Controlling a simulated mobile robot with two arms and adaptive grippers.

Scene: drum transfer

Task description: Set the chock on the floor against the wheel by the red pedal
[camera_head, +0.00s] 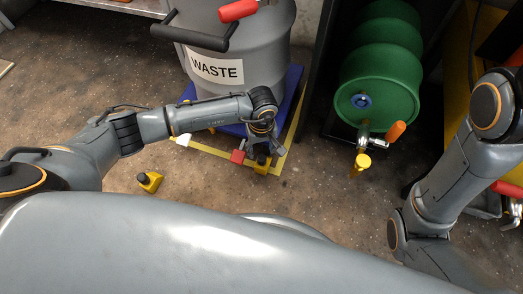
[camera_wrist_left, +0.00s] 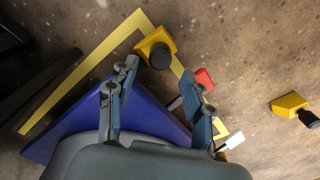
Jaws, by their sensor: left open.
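A grey drum marked WASTE (camera_head: 215,69) stands on a blue dolly (camera_head: 292,85), also in the left wrist view (camera_wrist_left: 150,113). The red pedal (camera_head: 237,156) is at its front edge; it also shows in the left wrist view (camera_wrist_left: 204,78). A yellow chock with a black knob (camera_wrist_left: 155,47) is on the floor near the red pedal, by the tape. My left gripper (camera_head: 266,150) is open just above this chock (camera_head: 262,165), fingers apart and pointing toward it. The dolly wheels are hidden, so contact with one cannot be told. My right gripper is out of view.
A second yellow chock (camera_head: 150,181) lies on the open floor to the left. Yellow tape (camera_head: 205,152) frames the dolly.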

